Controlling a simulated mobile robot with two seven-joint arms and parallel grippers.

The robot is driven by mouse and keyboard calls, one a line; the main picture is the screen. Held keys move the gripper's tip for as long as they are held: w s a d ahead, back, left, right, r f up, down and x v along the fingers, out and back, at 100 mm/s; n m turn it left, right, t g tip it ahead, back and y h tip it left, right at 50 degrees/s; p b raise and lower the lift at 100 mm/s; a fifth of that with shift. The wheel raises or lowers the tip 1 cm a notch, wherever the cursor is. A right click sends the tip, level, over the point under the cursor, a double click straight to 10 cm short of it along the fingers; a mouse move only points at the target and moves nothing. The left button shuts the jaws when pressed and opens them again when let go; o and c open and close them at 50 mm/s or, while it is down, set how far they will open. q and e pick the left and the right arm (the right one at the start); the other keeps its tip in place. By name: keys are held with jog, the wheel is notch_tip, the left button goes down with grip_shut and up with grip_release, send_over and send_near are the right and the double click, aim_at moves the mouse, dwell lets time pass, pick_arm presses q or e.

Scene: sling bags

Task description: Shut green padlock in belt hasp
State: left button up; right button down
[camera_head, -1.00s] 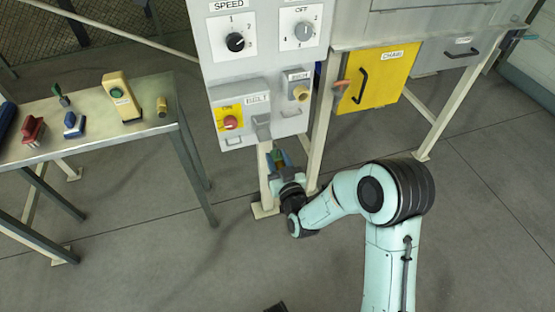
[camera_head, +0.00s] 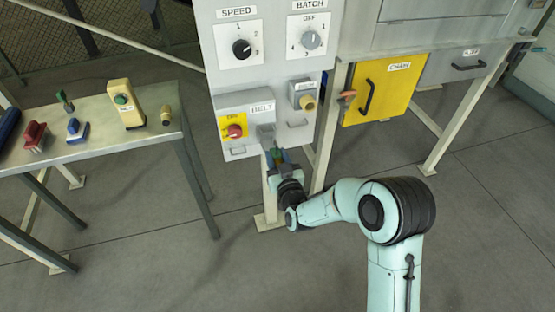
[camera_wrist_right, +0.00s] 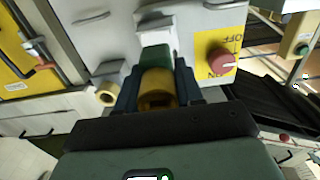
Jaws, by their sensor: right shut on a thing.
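The green padlock (camera_wrist_right: 157,58) is between the fingers of my right gripper (camera_wrist_right: 158,92) in the right wrist view, with a brass-yellow part nearer the wrist. In the head view, the right gripper (camera_head: 279,164) is shut on the padlock just below the belt hasp (camera_head: 267,136). The grey hasp (camera_wrist_right: 155,32) is directly beyond the padlock in the wrist view. They look close together or touching; I cannot tell whether the shackle is through the hasp or closed. My left gripper is not in view.
A red knob (camera_head: 234,131) on a yellow plate is left of the hasp, and a brass plug (camera_head: 307,102) is to its right. A yellow chain door (camera_head: 385,88) is farther right. The table (camera_head: 100,150) at left holds a blue padlock (camera_head: 76,130) and other items.

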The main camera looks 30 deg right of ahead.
aim_at(273, 150)
jog(key=shift+b, duration=0.75)
dwell(1.4)
jog(key=shift+b+x, duration=0.55)
jog(key=shift+x, duration=1.3)
jog(key=shift+b+x, duration=0.6)
jog(key=shift+x, duration=1.25)
jog(key=shift+d, duration=0.1)
jog(key=shift+f+b, duration=0.25)
jog(key=shift+b, duration=0.05)
